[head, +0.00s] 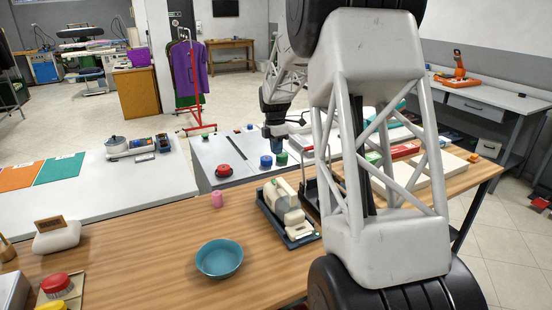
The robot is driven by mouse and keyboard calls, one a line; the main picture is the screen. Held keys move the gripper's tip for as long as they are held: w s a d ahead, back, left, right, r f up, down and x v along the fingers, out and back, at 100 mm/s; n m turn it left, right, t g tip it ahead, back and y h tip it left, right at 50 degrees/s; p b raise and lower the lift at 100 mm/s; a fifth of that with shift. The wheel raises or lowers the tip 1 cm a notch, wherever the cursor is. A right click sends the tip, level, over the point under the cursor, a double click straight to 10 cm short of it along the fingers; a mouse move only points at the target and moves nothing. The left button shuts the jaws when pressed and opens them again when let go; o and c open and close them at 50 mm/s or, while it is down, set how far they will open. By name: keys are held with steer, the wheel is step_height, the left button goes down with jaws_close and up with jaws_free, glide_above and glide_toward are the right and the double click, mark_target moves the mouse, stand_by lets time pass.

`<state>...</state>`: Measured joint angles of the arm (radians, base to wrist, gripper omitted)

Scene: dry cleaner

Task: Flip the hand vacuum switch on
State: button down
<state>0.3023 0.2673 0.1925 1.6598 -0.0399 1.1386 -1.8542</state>
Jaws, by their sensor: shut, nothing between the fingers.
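A cream appliance with a rounded body (286,204), which looks like the hand vacuum, lies in a dark tray (296,243) on the wooden table, just left of my arm. A small green spot shows near its front end; I cannot tell whether this is the switch or how the switch is set. My gripper (275,143) points down beyond the appliance, above the grey table with the coloured knobs. It is small in view, looks shut and empty, and is apart from the appliance. My large arm links cover the right middle of the view.
A thin dark upright frame (308,180) stands close to the tray's right. Red (224,170) and blue (266,161) knobs sit on the grey table behind.

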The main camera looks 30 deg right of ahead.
steer(key=shift+r, duration=0.7)
steer(key=shift+s, duration=0.1)
steer(key=s+a+r+m+t, duration=0.1)
steer(key=s+a+r+m, duration=0.35)
steer(key=s+a, duration=0.4)
steer(key=s+a+r+m+t, duration=0.1)
steer(key=s+a+r+m, duration=0.4)
steer(key=s, duration=0.7)
steer(key=s+a+f+m+t, duration=0.1)
steer(key=s+a+m, duration=0.3)
steer(key=s, duration=1)
steer(key=s+a+f+m+t, duration=0.1)
steer(key=s+a+f+m, duration=0.2)
steer(key=s+a, duration=0.4)
steer(key=s+m, duration=0.1)
steer(key=s, duration=0.6)
steer(key=shift+m, duration=0.35)
steer(key=shift+w+a, duration=0.1)
stand_by(1.9)
